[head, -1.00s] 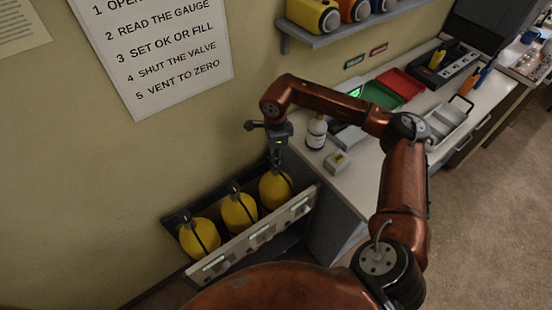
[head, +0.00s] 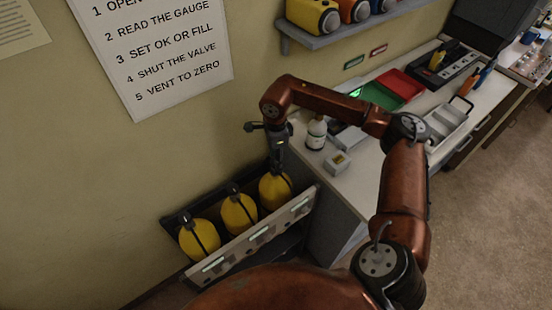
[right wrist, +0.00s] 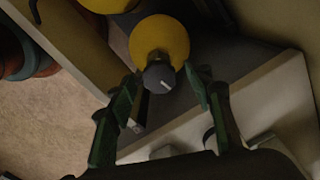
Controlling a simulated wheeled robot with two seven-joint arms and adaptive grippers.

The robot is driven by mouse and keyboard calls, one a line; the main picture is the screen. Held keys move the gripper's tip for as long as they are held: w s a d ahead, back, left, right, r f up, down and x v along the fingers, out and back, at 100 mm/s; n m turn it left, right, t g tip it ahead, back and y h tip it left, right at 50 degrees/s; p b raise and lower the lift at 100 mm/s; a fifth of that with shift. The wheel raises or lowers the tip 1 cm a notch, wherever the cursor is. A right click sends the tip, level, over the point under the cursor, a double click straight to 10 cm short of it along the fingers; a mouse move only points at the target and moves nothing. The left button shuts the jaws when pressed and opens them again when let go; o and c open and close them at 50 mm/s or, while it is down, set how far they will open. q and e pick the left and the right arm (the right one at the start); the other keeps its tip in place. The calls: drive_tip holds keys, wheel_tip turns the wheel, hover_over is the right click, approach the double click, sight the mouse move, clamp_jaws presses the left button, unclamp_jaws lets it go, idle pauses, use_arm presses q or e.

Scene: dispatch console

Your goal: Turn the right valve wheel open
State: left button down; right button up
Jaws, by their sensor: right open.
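Three yellow cylinders stand in a rack (head: 257,238) against the wall, and the right one (head: 274,190) is below my right gripper (head: 279,165). In the right wrist view the right valve wheel (right wrist: 159,78) is a dark round knob with a white mark, on top of its yellow cylinder (right wrist: 160,38). My right gripper (right wrist: 166,88) is open, with its green-edged fingers on either side of the knob's line and gaps at both sides. I cannot tell how far above the knob the fingertips are. In the head view the gripper hides this wheel. My left gripper is out of view.
The counter (head: 345,190) beside the rack carries a white bottle (head: 316,133), a small boxed device (head: 337,163), a green tray (head: 381,95) and a red tray (head: 401,84). The wall is close behind the rack. A shelf (head: 345,33) hangs above.

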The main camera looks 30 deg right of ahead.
drive_tip(key=shift+r, duration=0.1)
wheel_tip(320, 180, up, 12)
idle(0.5)
idle(0.4)
